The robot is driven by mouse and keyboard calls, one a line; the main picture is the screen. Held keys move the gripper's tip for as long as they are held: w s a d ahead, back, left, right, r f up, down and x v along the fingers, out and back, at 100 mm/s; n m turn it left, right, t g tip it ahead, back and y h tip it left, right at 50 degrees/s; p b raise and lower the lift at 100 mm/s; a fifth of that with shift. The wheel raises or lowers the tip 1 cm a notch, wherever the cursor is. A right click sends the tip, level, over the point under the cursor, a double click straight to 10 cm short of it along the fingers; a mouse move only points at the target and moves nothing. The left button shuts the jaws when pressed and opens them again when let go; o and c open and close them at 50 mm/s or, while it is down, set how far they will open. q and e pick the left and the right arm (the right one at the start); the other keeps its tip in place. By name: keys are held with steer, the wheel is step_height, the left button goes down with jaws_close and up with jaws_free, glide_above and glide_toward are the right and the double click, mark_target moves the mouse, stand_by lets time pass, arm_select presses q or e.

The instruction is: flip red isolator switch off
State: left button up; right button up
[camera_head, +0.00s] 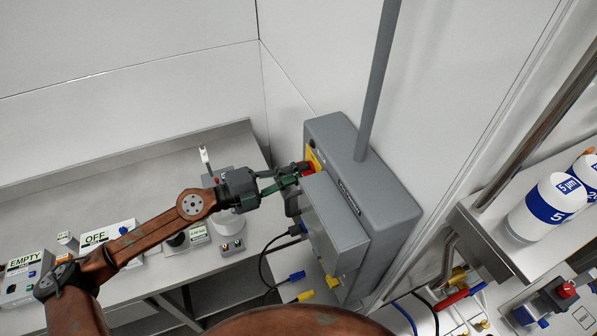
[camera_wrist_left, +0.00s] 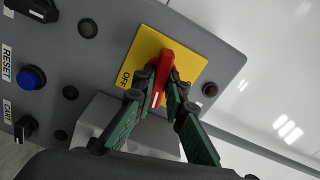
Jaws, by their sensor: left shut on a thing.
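The red isolator switch (camera_wrist_left: 162,72) sits on a yellow plate (camera_wrist_left: 190,62) on the face of a grey control box. "OFF" is printed on the plate's left side in the left wrist view. My left gripper (camera_wrist_left: 161,90) has its green fingers shut around the red handle, one on each side. In the head view my left gripper (camera_head: 296,171) reaches from the left to the grey box (camera_head: 376,190), at the red handle (camera_head: 308,168) and yellow plate (camera_head: 314,157). The fingers hide part of the handle. My right gripper is not in view.
A smaller grey box (camera_head: 338,226) juts out below the switch. A blue RESET button (camera_wrist_left: 31,77) and black knobs are on the panel. A steel bench (camera_head: 150,170) with OFF and EMPTY signs stands left. Blue and yellow plugs hang below. White-blue filter bottles (camera_head: 545,208) stand right.

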arm_select(q)
jaws_close()
steer(key=shift+m, duration=1.4)
steer(key=o, duration=0.5)
jaws_free()
steer(key=shift+o, duration=1.2)
steer(key=v, duration=1.2)
